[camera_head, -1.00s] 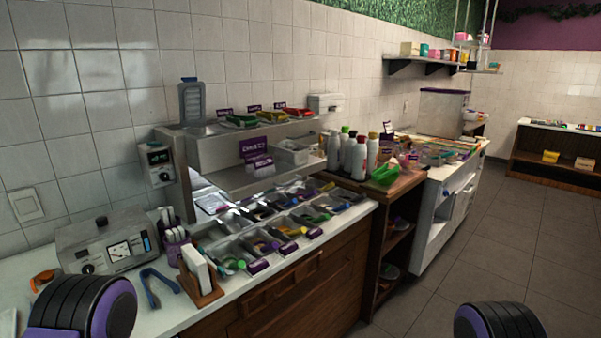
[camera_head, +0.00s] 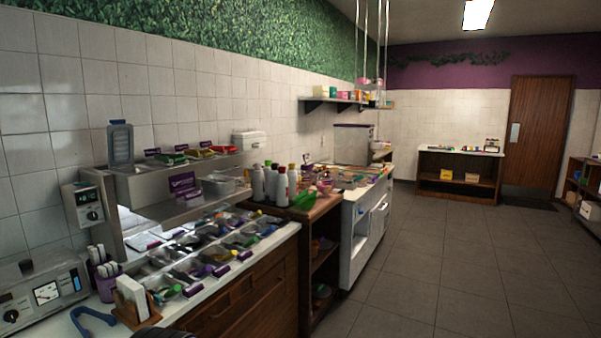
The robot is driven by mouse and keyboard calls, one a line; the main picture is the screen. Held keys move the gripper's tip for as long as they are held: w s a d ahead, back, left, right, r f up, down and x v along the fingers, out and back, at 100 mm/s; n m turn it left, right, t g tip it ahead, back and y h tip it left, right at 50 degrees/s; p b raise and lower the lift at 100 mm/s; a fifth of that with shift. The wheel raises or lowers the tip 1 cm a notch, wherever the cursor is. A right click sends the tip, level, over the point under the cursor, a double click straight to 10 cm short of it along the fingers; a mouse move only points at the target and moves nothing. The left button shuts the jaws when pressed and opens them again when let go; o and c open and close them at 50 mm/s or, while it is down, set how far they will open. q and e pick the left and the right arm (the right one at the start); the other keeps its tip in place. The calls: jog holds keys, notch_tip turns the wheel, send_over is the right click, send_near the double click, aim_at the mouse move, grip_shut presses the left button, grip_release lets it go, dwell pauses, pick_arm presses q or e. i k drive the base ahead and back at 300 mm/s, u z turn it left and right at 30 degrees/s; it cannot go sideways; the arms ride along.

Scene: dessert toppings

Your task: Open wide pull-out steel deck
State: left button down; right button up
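A steel topping station stands on the white counter along the left wall. Its upper steel shelf (camera_head: 190,167) carries colourful trays, and a lower steel deck (camera_head: 190,210) with a purple sign sits beneath it. I cannot tell for sure which part is the pull-out deck. Below and in front, several steel topping bins (camera_head: 215,257) with purple labels are set in the counter. Wooden drawer fronts (camera_head: 245,295) lie under the counter edge. Neither of my grippers is in view; only a dark piece of my arm shows at the bottom edge.
A control box (camera_head: 40,292), blue tongs (camera_head: 95,322) and a napkin holder (camera_head: 132,300) crowd the near counter. Bottles (camera_head: 270,183) stand on a wooden cabinet beyond the station. The tiled floor (camera_head: 430,260) to the right is clear, up to a far shelf unit (camera_head: 458,172) and door.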

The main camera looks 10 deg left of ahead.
aim_at(138, 190)
jog(key=z, duration=0.3)
jog(key=i, duration=1.45)
jog(key=u, duration=0.6)
